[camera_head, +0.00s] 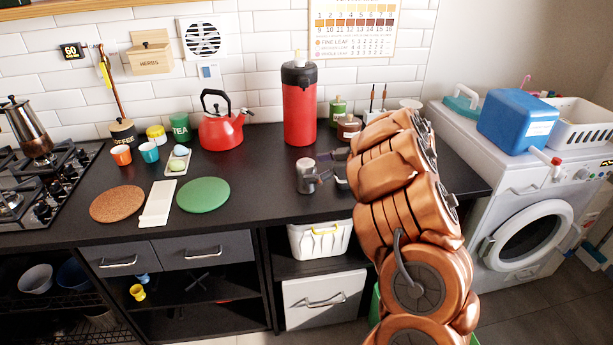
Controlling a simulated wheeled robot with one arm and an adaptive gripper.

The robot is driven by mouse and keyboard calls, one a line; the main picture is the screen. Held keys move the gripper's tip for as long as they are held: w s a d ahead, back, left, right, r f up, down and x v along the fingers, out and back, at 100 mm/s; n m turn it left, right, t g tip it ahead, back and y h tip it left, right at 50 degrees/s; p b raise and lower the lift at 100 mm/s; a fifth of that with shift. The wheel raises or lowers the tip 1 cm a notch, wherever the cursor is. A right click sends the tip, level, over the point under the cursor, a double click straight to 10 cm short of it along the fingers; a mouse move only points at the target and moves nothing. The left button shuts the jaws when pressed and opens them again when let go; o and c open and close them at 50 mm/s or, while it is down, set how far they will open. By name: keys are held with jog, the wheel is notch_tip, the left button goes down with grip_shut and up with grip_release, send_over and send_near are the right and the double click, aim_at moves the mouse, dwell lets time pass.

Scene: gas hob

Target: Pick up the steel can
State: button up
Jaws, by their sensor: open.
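The steel can (305,176) is a small grey metal cylinder standing upright on the dark countertop (255,190), right of the green round mat and in front of the red dispenser. My gripper (322,171) is open, with its dark fingers reaching in from the right at the can. One finger appears behind the can and one on its right side. Whether the fingers touch the can is too small to tell. My copper-coloured arm covers the counter to the right.
A tall red dispenser (299,105) stands behind the can, with small jars (348,128) to its right. A red kettle (221,130) stands further left. A green round mat (203,194) lies left of the can. The counter between mat and can is clear.

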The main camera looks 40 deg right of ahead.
jog(key=x, duration=0.3)
jog(key=shift+w+f, duration=0.2)
jog(key=shift+w, duration=0.05)
jog(key=c, duration=1)
jog(key=shift+o, duration=0.2)
jog(key=shift+r, duration=0.1)
